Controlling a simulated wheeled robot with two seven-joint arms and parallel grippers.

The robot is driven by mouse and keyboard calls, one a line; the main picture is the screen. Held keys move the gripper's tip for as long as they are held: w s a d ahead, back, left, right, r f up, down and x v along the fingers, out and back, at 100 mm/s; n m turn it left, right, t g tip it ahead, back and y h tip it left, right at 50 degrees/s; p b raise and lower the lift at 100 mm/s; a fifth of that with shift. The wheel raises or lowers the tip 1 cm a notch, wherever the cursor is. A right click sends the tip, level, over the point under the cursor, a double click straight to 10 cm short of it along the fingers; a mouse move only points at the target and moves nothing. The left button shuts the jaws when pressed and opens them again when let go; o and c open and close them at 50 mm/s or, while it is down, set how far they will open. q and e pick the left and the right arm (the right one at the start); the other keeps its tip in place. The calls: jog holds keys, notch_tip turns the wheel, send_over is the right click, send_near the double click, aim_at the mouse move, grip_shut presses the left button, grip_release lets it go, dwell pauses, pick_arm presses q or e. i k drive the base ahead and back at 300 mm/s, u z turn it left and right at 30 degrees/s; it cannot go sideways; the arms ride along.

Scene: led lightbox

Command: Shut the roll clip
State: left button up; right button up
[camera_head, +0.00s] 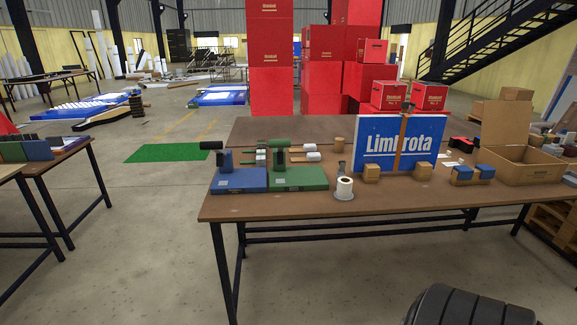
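I cannot tell for sure which item is the roll clip. On the brown table, a blue base (238,180) carries a dark upright part with a black cylindrical handle (211,145). Beside it, a green base (299,178) carries a green upright clamp-like part (282,150), with white rolls (307,147) at its right. Whether these parts are open or closed is too small to tell. A white roll (345,188) stands on a pale round base in front of the sign, with a small grey upright part (341,168) behind it. Neither of my grippers shows.
An open cardboard box (525,165) sits at the table's right. A dark ribbed shape (468,308) shows at bottom right. The table's front left is clear.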

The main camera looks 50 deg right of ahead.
aim_at(341, 163)
jog(key=u, duration=0.05)
jog(key=i, duration=4.95)
jog(key=z, duration=4.45)
jog(key=i, duration=1)
